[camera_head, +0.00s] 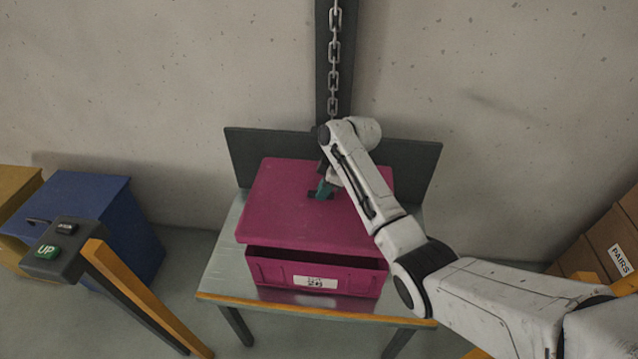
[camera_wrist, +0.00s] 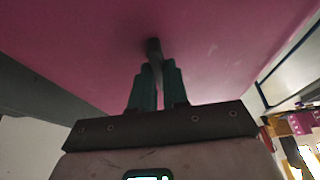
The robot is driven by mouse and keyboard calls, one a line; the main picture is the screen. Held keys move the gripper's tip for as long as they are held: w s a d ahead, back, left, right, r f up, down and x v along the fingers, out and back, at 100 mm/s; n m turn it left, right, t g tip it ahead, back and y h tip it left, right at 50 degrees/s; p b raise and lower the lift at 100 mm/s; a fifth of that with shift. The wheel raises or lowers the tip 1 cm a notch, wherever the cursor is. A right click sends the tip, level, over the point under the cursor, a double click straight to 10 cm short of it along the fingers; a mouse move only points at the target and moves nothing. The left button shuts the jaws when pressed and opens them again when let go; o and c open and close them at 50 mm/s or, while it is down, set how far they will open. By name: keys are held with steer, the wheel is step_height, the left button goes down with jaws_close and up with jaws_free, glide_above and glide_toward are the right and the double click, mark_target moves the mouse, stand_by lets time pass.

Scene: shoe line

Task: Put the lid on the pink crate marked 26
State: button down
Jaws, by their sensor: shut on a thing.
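The pink crate (camera_head: 342,279) marked 26 stands on a metal table. Its pink lid (camera_head: 290,215) is over it, with a dark gap between the lid's near edge and the crate's front rim. The lid looks shifted a little left and tilted relative to the crate. My gripper (camera_head: 322,190) is shut on the dark handle in the middle of the lid.
The table (camera_head: 222,272) has an orange front edge and a dark back panel (camera_head: 415,160). A chain (camera_head: 335,60) hangs on a post behind it. A control box with an UP button (camera_head: 47,250) and a blue cabinet (camera_head: 115,225) stand left. Cartons (camera_head: 610,240) stand right.

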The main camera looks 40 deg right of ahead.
steer(key=shift+f+b, duration=2.3)
steer(key=shift+f, duration=0.45)
step_height(320, 180, down, 3)
steer(key=shift+f+b, duration=0.15)
steer(key=shift+b, duration=0.95)
steer(key=shift+f, duration=0.35)
steer(key=c, duration=1.1)
jaws_free()
steer(key=shift+o, duration=0.6)
steer(key=o, duration=0.3)
